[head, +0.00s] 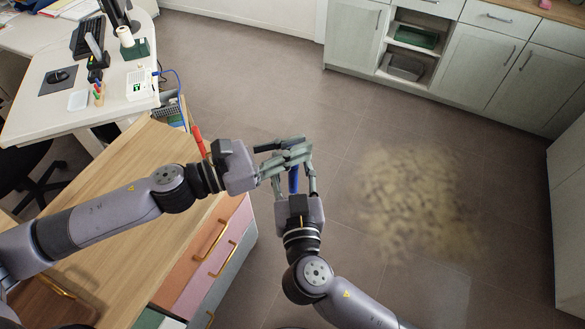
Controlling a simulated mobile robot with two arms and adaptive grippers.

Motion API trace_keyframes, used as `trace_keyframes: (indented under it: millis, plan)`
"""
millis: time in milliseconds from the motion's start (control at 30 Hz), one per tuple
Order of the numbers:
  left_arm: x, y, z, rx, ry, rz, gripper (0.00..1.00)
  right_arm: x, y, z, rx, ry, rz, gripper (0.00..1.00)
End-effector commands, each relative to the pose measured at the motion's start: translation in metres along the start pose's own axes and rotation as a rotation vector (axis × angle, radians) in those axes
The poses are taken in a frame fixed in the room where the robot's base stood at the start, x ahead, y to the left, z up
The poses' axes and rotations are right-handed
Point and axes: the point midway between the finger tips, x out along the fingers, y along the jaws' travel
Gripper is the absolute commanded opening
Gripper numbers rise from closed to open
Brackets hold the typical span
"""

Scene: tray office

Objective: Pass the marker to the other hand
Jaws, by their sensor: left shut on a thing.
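A blue marker (293,181) is held upright between my two grippers above the floor, beside the wooden cabinet top. Only a short blue stretch of it shows; its upper part is hidden by the fingers. My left gripper (298,152) comes in from the left and is shut on the marker. My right gripper (295,177) comes up from below. Its fingers stand apart on either side of the marker, with gaps visible between them and it.
A wooden-topped cabinet (130,165) with coloured drawers lies under my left arm. A white desk (40,125) stands at upper left. A red object (199,142) shows at the wooden top's far edge. Pale cabinets (450,75) line the upper right.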

Motion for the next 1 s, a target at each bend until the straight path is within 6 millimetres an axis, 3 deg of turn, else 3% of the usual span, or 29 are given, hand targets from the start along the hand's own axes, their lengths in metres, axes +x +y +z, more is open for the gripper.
trace_keyframes:
  millis: [633, 800, 833, 1000]
  plan:
    - [0.0001, -0.0002, 0.0002, 0.0, -0.001, 0.0, 0.0, -0.0006, -0.0008, 0.0, 0.0, 0.0, -0.002, 0.01]
    - [0.0003, -0.0003, 0.0003, 0.0, -0.001, -0.001, 0.0, -0.0009, -0.0016, -0.0001, 0.0, 0.0, -0.004, 0.0]
    - [0.0003, -0.0003, 0.0004, 0.0, -0.001, -0.001, 0.15, -0.001, -0.0018, -0.0003, 0.001, 0.001, -0.005, 0.0]
    - [0.0003, -0.0003, 0.0003, 0.0, -0.001, -0.001, 0.27, -0.0008, -0.0013, -0.0003, 0.0, 0.001, -0.003, 0.0]
